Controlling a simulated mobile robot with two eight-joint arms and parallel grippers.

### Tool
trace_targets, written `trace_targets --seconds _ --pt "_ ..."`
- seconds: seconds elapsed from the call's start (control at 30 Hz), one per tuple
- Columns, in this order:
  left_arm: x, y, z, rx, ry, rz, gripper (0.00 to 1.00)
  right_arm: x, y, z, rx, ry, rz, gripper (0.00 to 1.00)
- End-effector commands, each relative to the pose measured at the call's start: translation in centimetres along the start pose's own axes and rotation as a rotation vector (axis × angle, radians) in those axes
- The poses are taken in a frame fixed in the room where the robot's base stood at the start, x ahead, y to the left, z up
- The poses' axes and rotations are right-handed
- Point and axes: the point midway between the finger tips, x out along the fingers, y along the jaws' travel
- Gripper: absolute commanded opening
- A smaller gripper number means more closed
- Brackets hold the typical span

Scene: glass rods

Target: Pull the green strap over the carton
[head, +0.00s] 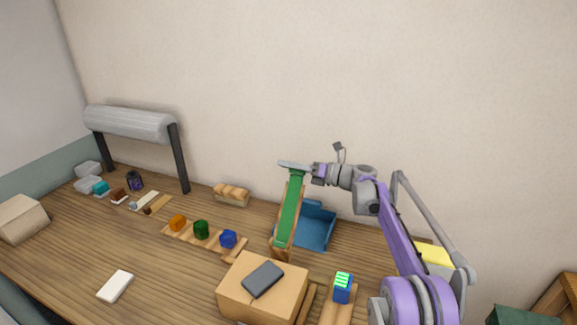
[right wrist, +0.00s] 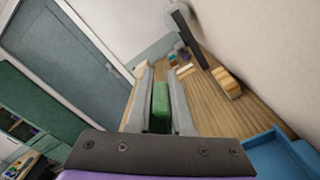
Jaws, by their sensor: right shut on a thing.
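The green strap (head: 289,215) runs up from near the table to my right gripper (head: 296,167) in the head view. My right gripper is shut on the strap's upper end, and green shows between its fingers in the right wrist view (right wrist: 160,100). A tan, upright piece (head: 280,254) shows along both edges of the strap and at its foot; the strap covers most of it. A brown cardboard box (head: 236,285), possibly the carton, stands in front with a dark flat device (head: 262,279) on top. My left gripper is not in view.
A blue open bin (head: 318,228) stands just right of the strap. A wooden rack (head: 240,246) with orange, green and blue pieces lies to the left. A blue block with green stripes (head: 342,288) stands at front right. A white slab (head: 115,286) lies on open table.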

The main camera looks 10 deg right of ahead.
Motion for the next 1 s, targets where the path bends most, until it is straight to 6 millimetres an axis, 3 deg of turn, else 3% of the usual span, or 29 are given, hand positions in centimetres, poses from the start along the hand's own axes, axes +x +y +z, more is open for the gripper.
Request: trace_targets --seconds 0.63,0.77,1.0 --pt "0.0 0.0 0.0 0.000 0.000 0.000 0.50 0.0 0.8 0.0 -0.028 -0.001 0.000 0.00" --pt "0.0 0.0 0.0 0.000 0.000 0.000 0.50 0.0 2.1 -0.1 -0.083 0.000 0.000 0.00" --pt "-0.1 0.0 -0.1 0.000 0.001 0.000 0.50 0.0 6.2 -0.8 -0.260 0.000 0.001 0.00"
